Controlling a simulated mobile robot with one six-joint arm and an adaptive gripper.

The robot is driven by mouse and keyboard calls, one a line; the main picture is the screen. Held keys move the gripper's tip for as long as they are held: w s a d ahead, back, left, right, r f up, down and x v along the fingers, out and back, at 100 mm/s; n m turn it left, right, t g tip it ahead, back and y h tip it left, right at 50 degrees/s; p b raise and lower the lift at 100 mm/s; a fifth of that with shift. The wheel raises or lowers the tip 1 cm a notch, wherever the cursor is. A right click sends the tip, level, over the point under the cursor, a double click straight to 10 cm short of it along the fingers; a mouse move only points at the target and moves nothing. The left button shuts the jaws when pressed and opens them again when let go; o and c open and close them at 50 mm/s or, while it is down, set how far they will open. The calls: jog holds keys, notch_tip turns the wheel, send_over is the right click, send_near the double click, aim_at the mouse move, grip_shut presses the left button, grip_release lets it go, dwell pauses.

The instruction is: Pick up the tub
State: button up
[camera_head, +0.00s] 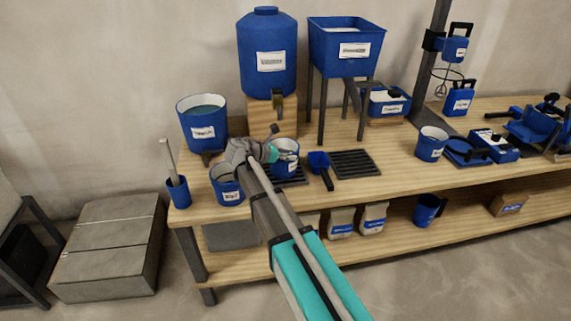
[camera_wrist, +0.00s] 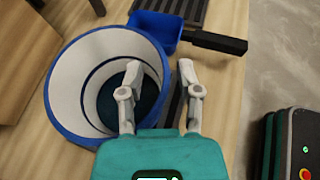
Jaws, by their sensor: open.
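A blue tub with a white inside (camera_head: 287,166) stands on the workbench at a dark grate, partly hidden by my gripper in the head view. The wrist view shows the tub (camera_wrist: 66,95) from above, with a blue rim and something dark at its bottom. My gripper (camera_wrist: 160,66) is open and empty at the tub's right side. In the picture, its left finger overlaps the tub's opening and its right finger lies outside the rim. Whether a finger touches the tub cannot be told.
A blue scoop (camera_head: 319,160) with a dark handle lies right of the tub, beside another grate (camera_head: 354,163). A labelled blue bucket (camera_head: 228,190) stands left. A large blue tank (camera_head: 267,50) on a wooden block and a hopper (camera_head: 345,50) on legs stand behind.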

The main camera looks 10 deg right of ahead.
jog(key=shift+d, duration=0.1)
dwell(0.5)
grip_shut()
